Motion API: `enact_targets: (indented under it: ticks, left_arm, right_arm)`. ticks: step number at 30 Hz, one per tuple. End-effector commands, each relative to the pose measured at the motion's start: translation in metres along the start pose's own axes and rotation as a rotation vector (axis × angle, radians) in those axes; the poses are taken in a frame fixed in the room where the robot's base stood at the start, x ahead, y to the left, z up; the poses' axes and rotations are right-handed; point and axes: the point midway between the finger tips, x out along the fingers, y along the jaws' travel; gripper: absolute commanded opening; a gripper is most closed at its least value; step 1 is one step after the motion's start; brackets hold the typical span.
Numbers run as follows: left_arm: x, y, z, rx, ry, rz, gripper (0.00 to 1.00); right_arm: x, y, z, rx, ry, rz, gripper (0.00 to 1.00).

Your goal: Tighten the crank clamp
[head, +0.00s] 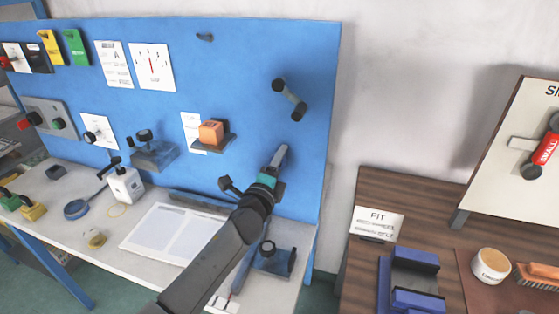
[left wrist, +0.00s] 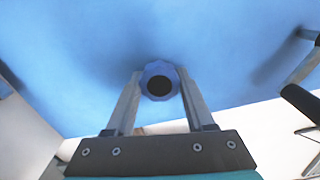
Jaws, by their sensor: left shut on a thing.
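My left gripper (head: 279,158) reaches up to the lower right of the blue panel in the head view. In the left wrist view its two fingers (left wrist: 160,98) are shut on a scalloped blue knob (left wrist: 159,69) with a dark round centre. The knob is hidden behind the gripper in the head view. I cannot tell whether this knob belongs to the crank clamp. A grey bar handle with dark ends (head: 289,101) sits on the panel above the gripper, apart from it. My right gripper is not in view.
The blue panel (head: 240,70) stands behind the white bench. A knobbed block (head: 275,259) sits near the bench's right end, close to my left arm. An orange block (head: 211,132) rests on a small shelf. A wooden table (head: 400,190) stands at right.

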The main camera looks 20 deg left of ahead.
Motion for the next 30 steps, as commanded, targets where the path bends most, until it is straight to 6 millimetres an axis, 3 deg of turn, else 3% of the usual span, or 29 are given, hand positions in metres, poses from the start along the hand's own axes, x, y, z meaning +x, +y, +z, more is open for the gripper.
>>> enact_targets:
  ticks: [19,20,27,30]
  left_arm:
    - [0.0001,0.0006,0.0006,0.055,-0.002,0.001,0.0]
    - [0.0001,0.0006,0.0006,0.055,-0.002,0.001,0.55]
    - [0.0001,0.0004,0.0005,0.053,-0.001,0.001,0.82]
    - [0.0001,0.0003,0.0003,0.053,-0.001,0.0,0.84]
  right_arm:
    - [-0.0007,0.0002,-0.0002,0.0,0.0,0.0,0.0]
    - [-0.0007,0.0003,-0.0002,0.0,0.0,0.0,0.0]
    - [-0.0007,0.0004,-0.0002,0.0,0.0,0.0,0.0]
    - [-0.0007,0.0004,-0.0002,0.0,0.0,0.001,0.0]
